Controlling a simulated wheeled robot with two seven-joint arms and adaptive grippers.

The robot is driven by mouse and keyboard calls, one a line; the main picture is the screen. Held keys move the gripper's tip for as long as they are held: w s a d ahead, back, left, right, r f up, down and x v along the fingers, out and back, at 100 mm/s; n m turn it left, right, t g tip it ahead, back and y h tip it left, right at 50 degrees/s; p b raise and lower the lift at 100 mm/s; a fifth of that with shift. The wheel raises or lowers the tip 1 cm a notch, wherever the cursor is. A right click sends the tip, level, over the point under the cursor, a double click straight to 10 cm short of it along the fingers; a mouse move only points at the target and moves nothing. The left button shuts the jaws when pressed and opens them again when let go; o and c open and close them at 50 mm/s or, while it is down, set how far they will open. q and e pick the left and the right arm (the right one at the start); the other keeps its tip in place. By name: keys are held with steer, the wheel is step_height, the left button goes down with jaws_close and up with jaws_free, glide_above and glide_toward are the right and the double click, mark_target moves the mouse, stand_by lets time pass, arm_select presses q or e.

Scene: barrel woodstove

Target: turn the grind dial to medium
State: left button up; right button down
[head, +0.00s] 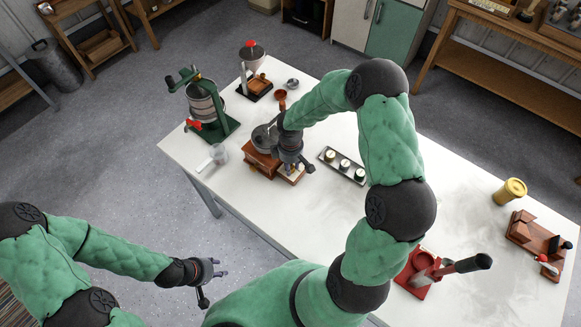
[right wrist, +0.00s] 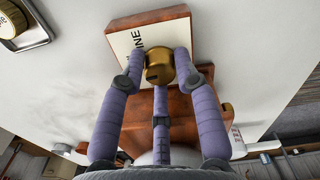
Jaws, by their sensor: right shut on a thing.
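The grinder (head: 257,162) is a wooden box with a round grey top, standing on the white table, partly hidden behind my right gripper (head: 288,160). In the right wrist view, the grind dial (right wrist: 158,66) is a brass knob with a dark notch, on a pale plate (right wrist: 122,42) in a wooden frame. Letters ending in "INE" show on the plate; its other marks are hidden. My right gripper (right wrist: 161,70) is shut on the knob, with fingers at both sides and one below. My left gripper (head: 212,270) is empty, fingers apart, in front of the table.
A green press (head: 205,105) and a small funnel stand (head: 253,75) stand left of and behind the grinder. A tray of small jars (head: 343,165) lies to its right. A red tool (head: 420,270), a yellow jar (head: 510,190) and a wooden device (head: 533,235) are further right.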

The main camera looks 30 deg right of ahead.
steer(key=shift+m+b, duration=0.3)
steer(key=shift+m, duration=0.3)
steer(key=c, duration=0.9)
jaws_free()
steer(key=shift+w+r, duration=0.1)
steer(key=shift+r, duration=0.05)
steer(key=shift+w+r, duration=0.1)
steer(key=shift+r, duration=0.15)
steer(key=shift+s+r, duration=0.15)
steer(key=shift+r, duration=1.65)
steer(key=shift+s+r, duration=0.15)
steer(key=shift+r, duration=1.65)
